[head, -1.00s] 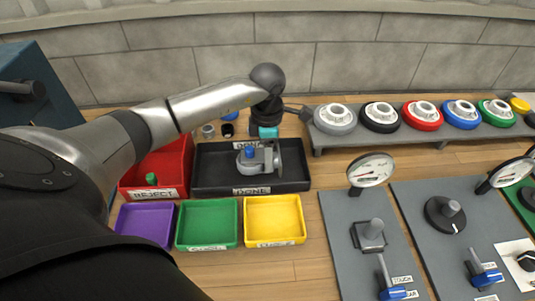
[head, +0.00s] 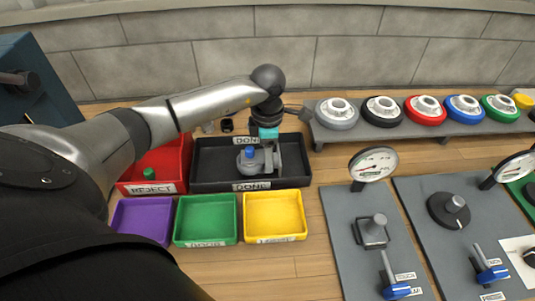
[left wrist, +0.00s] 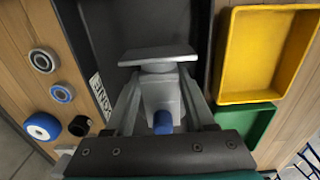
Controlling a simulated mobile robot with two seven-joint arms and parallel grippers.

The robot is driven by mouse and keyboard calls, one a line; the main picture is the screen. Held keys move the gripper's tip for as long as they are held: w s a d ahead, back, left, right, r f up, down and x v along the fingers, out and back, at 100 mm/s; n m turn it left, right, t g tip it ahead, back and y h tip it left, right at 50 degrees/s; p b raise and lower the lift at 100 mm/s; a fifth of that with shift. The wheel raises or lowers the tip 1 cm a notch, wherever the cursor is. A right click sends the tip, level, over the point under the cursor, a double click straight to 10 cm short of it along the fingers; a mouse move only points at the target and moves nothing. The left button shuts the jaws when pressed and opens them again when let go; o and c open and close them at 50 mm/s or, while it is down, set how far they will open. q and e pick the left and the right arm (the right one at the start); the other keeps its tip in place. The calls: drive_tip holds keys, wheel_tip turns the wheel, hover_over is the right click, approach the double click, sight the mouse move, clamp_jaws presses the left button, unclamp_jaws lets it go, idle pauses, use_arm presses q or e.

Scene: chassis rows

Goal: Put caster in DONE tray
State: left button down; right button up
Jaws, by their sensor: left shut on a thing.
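The caster (head: 259,160) is grey with a blue part on top and a flat plate standing at its right side. It also shows in the left wrist view (left wrist: 160,90), between my fingers. My left gripper (head: 268,146) points down and is shut on the caster. The black DONE tray (head: 212,178) has DONE labels on its front and back. It also shows in the left wrist view (left wrist: 88,25). The caster is within the tray's outline; I cannot tell whether it touches the floor. My right gripper is not in view.
A red REJECT tray (head: 178,160) holding a green piece stands left of the DONE tray. Purple (head: 142,221), green (head: 206,220) and yellow (head: 274,217) trays stand in front. A grey rack (head: 322,138) with coloured wheels is at right. Gauge panels (head: 345,215) fill the right front.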

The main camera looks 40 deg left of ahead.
use_arm(q)
drive_tip(key=shift+w+f+b, duration=0.1)
drive_tip(key=shift+f+b, duration=0.3)
drive_tip(key=shift+f, duration=0.15)
drive_tip(key=shift+c, duration=0.8)
unclamp_jaws()
wheel_tip(320, 180, up, 15)
drive_tip(key=p, duration=0.2)
drive_tip(key=shift+r, duration=0.15)
